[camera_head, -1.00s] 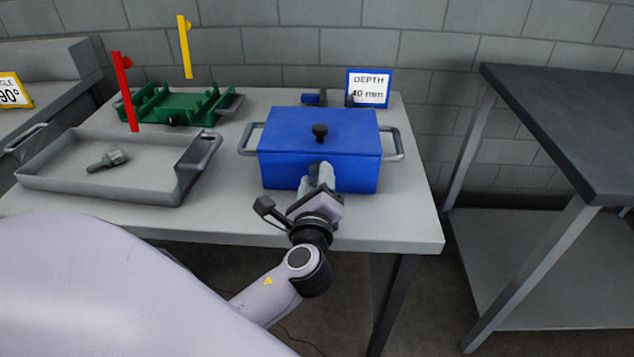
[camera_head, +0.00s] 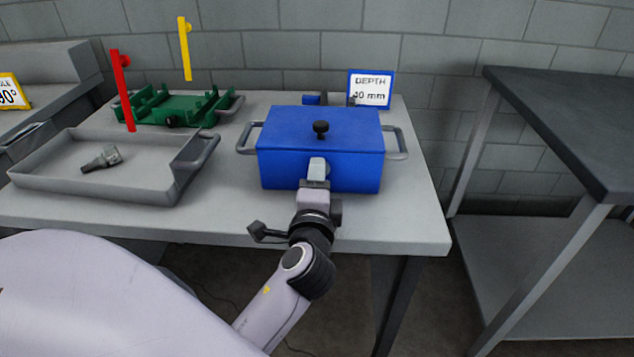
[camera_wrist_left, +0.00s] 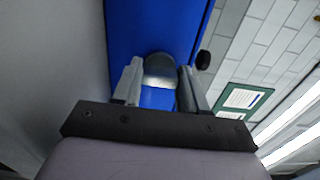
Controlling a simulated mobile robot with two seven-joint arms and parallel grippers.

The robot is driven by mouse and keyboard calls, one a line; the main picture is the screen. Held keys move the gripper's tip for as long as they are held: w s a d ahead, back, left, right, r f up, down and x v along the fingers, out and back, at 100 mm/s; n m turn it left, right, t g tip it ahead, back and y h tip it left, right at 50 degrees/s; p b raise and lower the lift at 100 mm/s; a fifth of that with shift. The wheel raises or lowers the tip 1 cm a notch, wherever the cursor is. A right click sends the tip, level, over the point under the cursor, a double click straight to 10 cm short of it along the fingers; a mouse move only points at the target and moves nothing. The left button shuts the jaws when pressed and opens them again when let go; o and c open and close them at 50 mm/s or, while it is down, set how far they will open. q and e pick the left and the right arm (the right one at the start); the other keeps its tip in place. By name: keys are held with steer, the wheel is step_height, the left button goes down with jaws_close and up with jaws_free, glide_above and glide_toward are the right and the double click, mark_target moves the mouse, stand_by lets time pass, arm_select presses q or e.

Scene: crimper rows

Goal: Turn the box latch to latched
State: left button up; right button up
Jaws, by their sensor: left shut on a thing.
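The blue box (camera_head: 285,168) stands on the grey table with its lid on, and a black knob (camera_head: 320,127) is on top of the lid. The box latch (camera_wrist_left: 160,66) shows in the left wrist view as a rounded grey piece on the box's blue front. My left gripper (camera_head: 317,170) is at the middle of the box front, with its fingers shut on the latch. In the head view the gripper hides the latch, so its angle cannot be read there. My right gripper is not in view.
A grey tray (camera_head: 60,182) holding a small grey part (camera_head: 102,159) is at the left. A green fixture (camera_head: 180,108) with red and yellow posts beside it stands behind. A "DEPTH 40 mm" sign (camera_head: 369,89) is behind the box. A dark-topped table (camera_head: 570,105) stands at the right.

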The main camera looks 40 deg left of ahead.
arm_select(q)
steer(key=shift+a+n, duration=0.1)
steer(key=shift+n, duration=0.2)
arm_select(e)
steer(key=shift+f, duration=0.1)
arm_select(q)
steer(key=o, duration=1.1)
steer(key=shift+c, duration=0.2)
steer(key=shift+s, duration=0.1)
